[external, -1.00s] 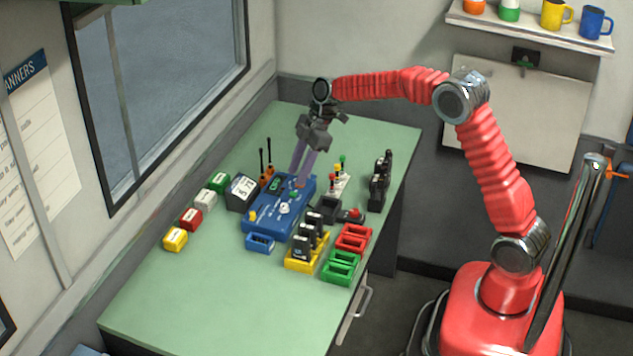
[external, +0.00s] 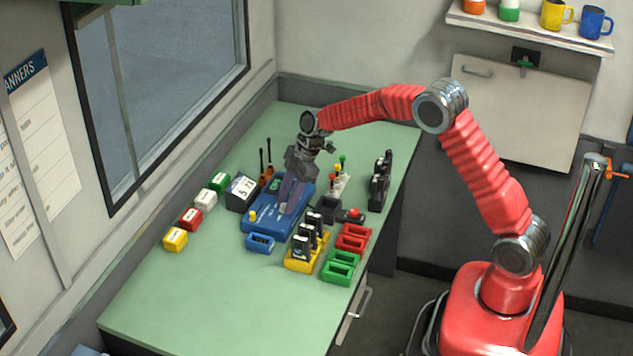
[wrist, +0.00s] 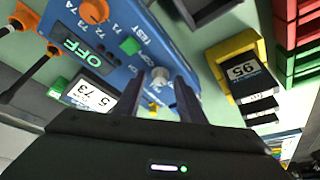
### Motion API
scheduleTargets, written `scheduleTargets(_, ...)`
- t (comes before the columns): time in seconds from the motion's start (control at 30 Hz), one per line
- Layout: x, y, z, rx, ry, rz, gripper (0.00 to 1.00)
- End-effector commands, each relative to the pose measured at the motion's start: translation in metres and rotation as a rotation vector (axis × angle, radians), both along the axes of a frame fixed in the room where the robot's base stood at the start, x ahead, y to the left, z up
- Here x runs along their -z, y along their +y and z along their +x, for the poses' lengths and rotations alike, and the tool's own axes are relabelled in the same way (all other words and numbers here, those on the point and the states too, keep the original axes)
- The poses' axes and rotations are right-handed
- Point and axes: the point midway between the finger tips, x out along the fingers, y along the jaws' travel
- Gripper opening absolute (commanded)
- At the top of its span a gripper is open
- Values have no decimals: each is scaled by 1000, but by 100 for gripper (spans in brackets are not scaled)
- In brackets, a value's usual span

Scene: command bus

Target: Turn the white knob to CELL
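The blue box (external: 265,222) lies on the green desk, and its display reads OFF (wrist: 84,51) in the wrist view. The white knob (wrist: 161,76) is on the box's top face, near the middle of the wrist view. My gripper (wrist: 160,84) is open, with one dark finger on each side of the knob in that picture and a gap to each. I cannot tell whether the fingertips reach down around it. In the external view my gripper (external: 287,210) points down at the box and mostly hides the knob. I cannot read a CELL mark.
The box also carries a green button (wrist: 130,46) and a yellow knob (external: 252,215). A yellow holder with dark blocks (external: 305,266), red bins (external: 352,238) and green bins (external: 341,266) stand to its right.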

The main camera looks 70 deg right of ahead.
Motion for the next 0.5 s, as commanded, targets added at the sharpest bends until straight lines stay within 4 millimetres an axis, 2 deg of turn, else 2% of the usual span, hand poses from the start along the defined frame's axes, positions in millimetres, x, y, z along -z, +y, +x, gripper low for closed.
scheduleTargets(0.07, 0, 0, 0, 0, 0, 0, 35)
scheduleTargets(0.5, 0, 0, 0, 0, 0, 0, 4)
